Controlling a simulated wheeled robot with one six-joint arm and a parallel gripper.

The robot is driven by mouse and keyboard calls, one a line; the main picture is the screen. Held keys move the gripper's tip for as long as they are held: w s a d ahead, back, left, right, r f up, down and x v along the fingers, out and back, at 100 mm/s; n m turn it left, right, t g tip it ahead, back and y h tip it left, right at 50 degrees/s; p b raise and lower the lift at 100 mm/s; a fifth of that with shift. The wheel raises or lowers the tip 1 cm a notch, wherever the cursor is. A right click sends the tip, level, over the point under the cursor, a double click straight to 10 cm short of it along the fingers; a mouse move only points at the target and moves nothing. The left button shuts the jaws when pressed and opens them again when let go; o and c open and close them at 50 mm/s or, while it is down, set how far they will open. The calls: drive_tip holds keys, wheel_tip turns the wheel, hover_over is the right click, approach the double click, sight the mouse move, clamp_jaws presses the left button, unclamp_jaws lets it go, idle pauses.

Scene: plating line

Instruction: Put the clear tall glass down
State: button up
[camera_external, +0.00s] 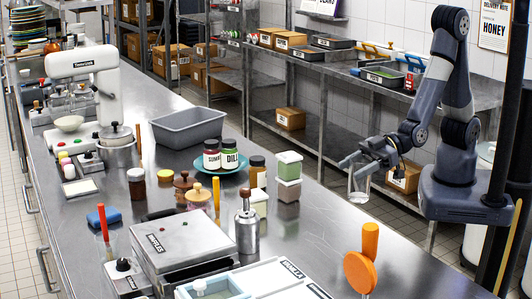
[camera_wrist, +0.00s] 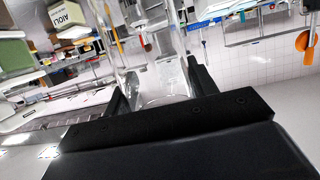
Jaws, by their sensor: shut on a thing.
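My gripper (camera_external: 362,163) is shut on the clear tall glass (camera_external: 359,188), which hangs upright below the fingers near the counter's right edge. I cannot tell whether its base touches the counter (camera_external: 318,216). In the wrist view the clear glass (camera_wrist: 162,84) shows between the two dark fingers of my gripper (camera_wrist: 155,88). It is see-through, so its outline is faint there.
Left of the glass stand stacked lidded containers (camera_external: 288,178) and a metal pump bottle (camera_external: 247,223). An orange utensil (camera_external: 361,271) stands at the front. Jars (camera_external: 212,155) sit on a teal plate. The counter between the stacked containers and the orange utensil is bare.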

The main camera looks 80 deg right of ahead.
drive_tip(key=w+d+f+m+t+h, duration=0.1)
drive_tip(key=w+d+f+m+h, duration=0.15)
drive_tip(key=w+d, duration=0.45)
drive_tip(key=w+d+f+m+t+h, duration=0.1)
drive_tip(key=w+d+m+h, duration=0.15)
drive_tip(key=d, duration=0.95)
drive_tip(key=w+d+f+m+t+h, duration=0.1)
drive_tip(key=w+d+m+t+h, duration=0.1)
drive_tip(key=w+d+h, duration=0.5)
drive_tip(key=d+f+m+y, duration=0.1)
drive_tip(key=d+f+m, duration=0.1)
drive_tip(key=d+f, duration=0.5)
drive_tip(key=s+d+f+y, duration=0.1)
drive_tip(key=s+f, duration=0.4)
drive_tip(key=s, duration=0.1)
drive_tip(key=shift+s+f+n, duration=0.2)
drive_tip(key=shift+f+n, duration=0.15)
drive_tip(key=shift+n, duration=0.05)
drive_tip(key=shift+d, duration=0.1)
